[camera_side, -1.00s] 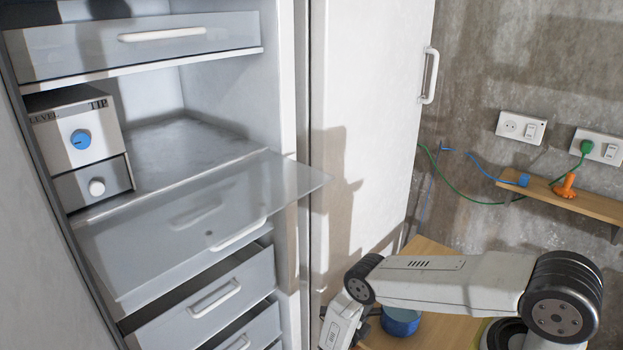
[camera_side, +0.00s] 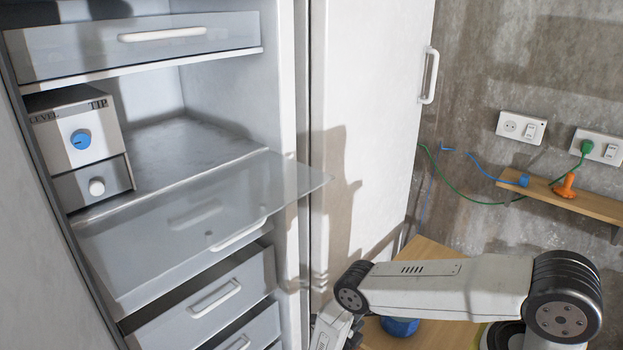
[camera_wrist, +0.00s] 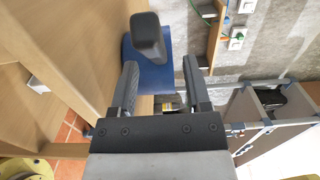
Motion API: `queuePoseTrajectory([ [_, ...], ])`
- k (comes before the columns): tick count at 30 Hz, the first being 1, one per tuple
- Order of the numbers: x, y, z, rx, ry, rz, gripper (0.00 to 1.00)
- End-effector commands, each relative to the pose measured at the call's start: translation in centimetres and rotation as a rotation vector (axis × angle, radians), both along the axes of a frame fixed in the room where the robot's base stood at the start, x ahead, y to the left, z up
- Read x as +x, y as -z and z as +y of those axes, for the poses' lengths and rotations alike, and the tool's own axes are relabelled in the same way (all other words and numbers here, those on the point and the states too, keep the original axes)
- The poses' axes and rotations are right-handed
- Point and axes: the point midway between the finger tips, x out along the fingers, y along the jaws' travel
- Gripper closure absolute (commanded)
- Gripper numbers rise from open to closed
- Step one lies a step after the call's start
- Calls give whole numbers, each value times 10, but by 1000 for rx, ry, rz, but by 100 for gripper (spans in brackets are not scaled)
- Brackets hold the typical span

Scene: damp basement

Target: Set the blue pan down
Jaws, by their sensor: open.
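The blue pan (camera_side: 399,327) sits on the wooden tabletop in the side view, partly hidden behind my arm. In the wrist view the pan (camera_wrist: 155,76) is a blue shape beyond my gripper (camera_wrist: 160,62), with a dark grey handle (camera_wrist: 147,32) sticking up towards the camera. My gripper's two fingers are spread apart. The handle's end shows ahead of the fingertips, between their lines, and nothing is clamped.
A tall white cabinet with a shelf, a control box (camera_side: 80,135) and pulled-out drawers (camera_side: 215,298) stands at the left; its open door (camera_side: 370,130) reaches towards the table. A wall shelf (camera_side: 580,203) holds an orange object (camera_side: 565,186). Cables hang along the wall.

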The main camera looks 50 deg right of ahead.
Motion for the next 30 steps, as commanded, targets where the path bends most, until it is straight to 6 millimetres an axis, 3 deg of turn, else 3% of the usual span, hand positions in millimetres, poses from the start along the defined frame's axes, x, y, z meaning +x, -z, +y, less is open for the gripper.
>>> queuePoseTrajectory([
  [9, -1, 0, 48, 0, -4, -1, 38],
  [15, -2, 0, 69, 1, -3, -1, 38],
  [30, -3, 0, 79, 1, 0, 0, 38],
])
